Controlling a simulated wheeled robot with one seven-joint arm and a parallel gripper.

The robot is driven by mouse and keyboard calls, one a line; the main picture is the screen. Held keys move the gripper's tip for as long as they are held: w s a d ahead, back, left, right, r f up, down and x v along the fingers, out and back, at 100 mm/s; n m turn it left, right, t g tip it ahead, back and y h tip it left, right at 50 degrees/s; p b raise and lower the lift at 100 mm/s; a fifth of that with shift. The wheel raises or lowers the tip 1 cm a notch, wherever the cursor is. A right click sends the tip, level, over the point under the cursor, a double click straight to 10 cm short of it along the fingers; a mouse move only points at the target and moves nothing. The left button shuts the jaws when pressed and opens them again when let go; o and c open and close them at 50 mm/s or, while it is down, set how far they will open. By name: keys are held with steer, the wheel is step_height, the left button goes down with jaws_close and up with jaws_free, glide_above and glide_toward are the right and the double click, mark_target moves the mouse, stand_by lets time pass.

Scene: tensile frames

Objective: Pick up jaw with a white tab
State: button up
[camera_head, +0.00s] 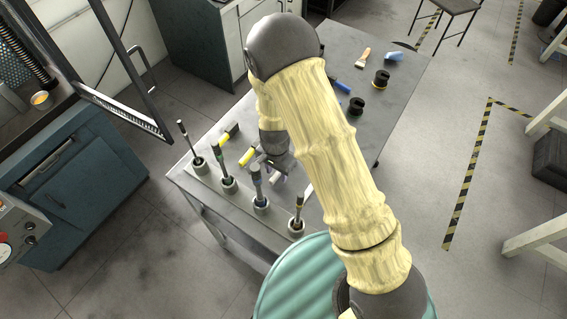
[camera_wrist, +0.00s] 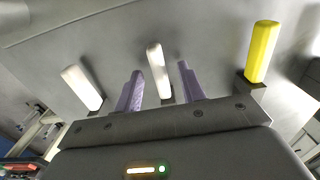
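My gripper (camera_wrist: 160,88) points down over the table with its two purple fingers apart. In the wrist view a jaw with a white tab (camera_wrist: 156,66) shows between the fingers, with a visible gap on each side. Its dark lower part is mostly hidden behind the gripper body. A second jaw with a white tab (camera_wrist: 81,88) stands to the left, outside the fingers. A jaw with a yellow tab (camera_wrist: 262,52) stands to the right. In the head view my gripper (camera_head: 273,170) is low over the table's near half, partly hidden by my arm.
On the grey table (camera_head: 345,135), several upright tools stand in round holders along the near edge, including one dark-handled tool (camera_head: 258,184). Black spools (camera_head: 381,79), a brush (camera_head: 363,58) and a blue item (camera_head: 393,56) lie at the far end. A teal round surface (camera_head: 300,285) is in front.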

mark_target(277, 174)
steer(key=shift+f, duration=0.3)
jaws_close()
stand_by(0.3)
steer(key=shift+r, duration=0.1)
steer(key=shift+r, duration=0.4)
step_height(277, 174, up, 8)
steer(key=shift+s+a+f+b, duration=0.1)
steer(key=shift+s+f+b, duration=0.05)
steer(key=shift+b, duration=1)
steer(key=shift+r, duration=0.7)
